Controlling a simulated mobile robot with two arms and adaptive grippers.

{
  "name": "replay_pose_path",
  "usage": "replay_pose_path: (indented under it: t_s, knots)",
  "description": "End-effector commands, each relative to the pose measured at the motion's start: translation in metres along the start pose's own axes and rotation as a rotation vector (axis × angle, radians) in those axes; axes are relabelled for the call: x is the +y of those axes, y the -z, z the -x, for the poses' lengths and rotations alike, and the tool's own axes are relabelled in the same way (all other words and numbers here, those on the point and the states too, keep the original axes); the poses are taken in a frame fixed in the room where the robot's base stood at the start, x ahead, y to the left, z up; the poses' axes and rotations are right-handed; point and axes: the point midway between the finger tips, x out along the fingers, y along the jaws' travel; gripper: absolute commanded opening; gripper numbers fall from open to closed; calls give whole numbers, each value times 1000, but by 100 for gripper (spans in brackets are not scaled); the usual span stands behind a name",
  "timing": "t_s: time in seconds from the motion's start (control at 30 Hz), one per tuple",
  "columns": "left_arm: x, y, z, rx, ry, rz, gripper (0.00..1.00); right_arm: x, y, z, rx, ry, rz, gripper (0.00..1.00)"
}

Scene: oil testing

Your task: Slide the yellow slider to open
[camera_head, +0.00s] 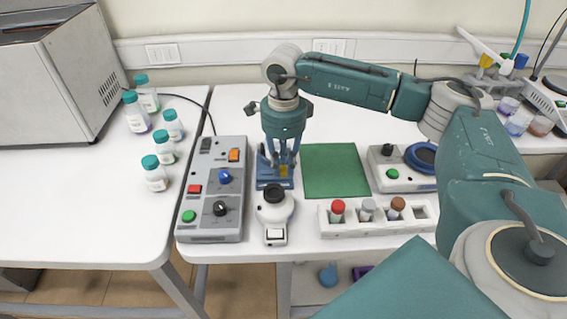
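The yellow slider (283,171) shows as a small yellow patch low on a blue device (264,184), partly hidden by my fingers. My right gripper (280,160) points down right over this device, with its fingertips at or just above the slider. Its fingers seem a little apart, but I cannot tell whether they touch the slider or grip it. My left gripper is out of view.
A grey control box (213,214) with coloured buttons and knobs stands to the left. A white device with a black knob (275,193) is just in front. A rack (340,229) with capped vials, a green mat (333,170) and a grey box (401,172) are to the right. Several bottles (155,180) stand far left.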

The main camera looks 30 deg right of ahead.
Motion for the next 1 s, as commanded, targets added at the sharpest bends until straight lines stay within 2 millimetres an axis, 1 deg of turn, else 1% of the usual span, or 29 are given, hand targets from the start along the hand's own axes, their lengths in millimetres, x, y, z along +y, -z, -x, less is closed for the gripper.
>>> replay_pose_path:
  t_s: [0.03, 0.07, 0.27, 0.37, 0.5, 0.6, 0.9, 0.93, 1.0]
  knots:
    - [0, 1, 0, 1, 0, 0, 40, 0, 0, 0, 1, -1, 0, 3]
    - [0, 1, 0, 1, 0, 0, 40, 0, 0, 0, 1, -1, 0, 0]
    - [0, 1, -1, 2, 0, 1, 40, 0, -1, 0, 1, -1, 1, 0]
    - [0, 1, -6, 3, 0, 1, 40, 1, -15, -2, 0, -2, 5, 0]
    - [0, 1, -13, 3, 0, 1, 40, 0, -40, -2, -1, -1, 5, 0]
    - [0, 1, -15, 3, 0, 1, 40, 0, -51, -1, -1, -1, 3, 0]
    - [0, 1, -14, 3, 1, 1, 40, 1, -55, 1, -5, -1, 4, 0]
    - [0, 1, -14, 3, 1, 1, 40, 1, -55, 1, -5, 0, 4, 21]
    - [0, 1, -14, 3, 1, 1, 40, 1, -55, 1, -5, 0, 4, 35]
